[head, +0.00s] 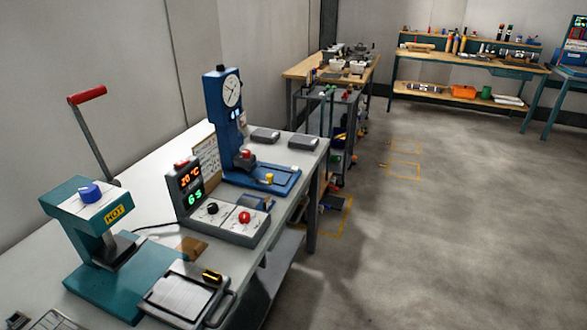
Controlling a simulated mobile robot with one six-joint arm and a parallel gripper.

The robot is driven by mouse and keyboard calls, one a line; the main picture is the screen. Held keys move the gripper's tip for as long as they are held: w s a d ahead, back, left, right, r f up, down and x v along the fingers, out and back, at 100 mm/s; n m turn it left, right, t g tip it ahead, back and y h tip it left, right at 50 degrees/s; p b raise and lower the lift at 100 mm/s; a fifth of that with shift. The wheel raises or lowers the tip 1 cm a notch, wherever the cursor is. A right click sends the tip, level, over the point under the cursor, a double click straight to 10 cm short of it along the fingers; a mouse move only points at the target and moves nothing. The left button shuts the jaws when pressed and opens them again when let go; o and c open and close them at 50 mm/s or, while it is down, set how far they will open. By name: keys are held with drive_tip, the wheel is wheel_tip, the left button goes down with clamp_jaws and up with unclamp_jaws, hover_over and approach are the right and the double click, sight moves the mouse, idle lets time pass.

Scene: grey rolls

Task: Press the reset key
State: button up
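No key with a readable "reset" label shows, so I cannot tell which control is the reset key. A control box (228,230) on the bench has a black knob (211,208) and a red knob or button (244,217) on its sloped top. Its upright display (186,188) shows lit orange and green digits, with a red button (181,163) on top. A blue gauge stand (217,125) behind it has a round white dial (232,91) and a red-topped part (247,154). My gripper is not in view.
A teal hot press (92,218) with a raised red-handled lever (87,95) stands at the left. A metal plate (180,293) lies at the bench front. Two small grey boxes (265,135) (303,143) sit at the far end. The floor (420,230) on the right is clear.

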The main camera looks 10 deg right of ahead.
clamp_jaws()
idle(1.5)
